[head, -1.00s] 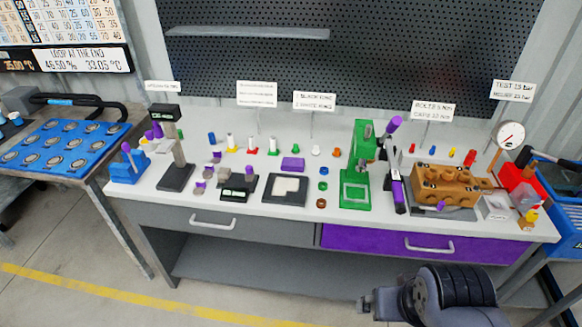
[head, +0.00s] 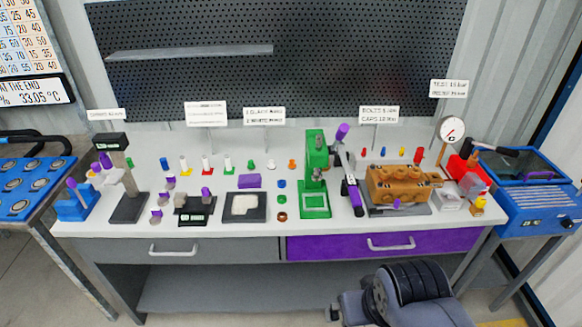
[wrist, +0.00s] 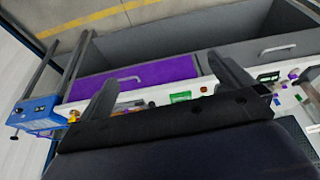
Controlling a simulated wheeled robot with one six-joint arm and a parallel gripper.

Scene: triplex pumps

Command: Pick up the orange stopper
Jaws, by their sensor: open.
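A small orange stopper (head: 292,163) stands at the back of the white workbench top (head: 130,228) in the head view. It is in a row of small coloured pieces, just left of the green press (head: 314,170). My gripper (wrist: 162,72) shows in the wrist view with its two dark fingers wide apart and nothing between them. It is away from the stopper, which I cannot make out in the wrist view. The head view shows part of my arm low at the right, but not the fingers.
A purple block (head: 249,181), a framed tray (head: 262,206) and coloured rings stand before the row. An orange-brown pump block (head: 398,183) is right of the press. The floor in front is clear.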

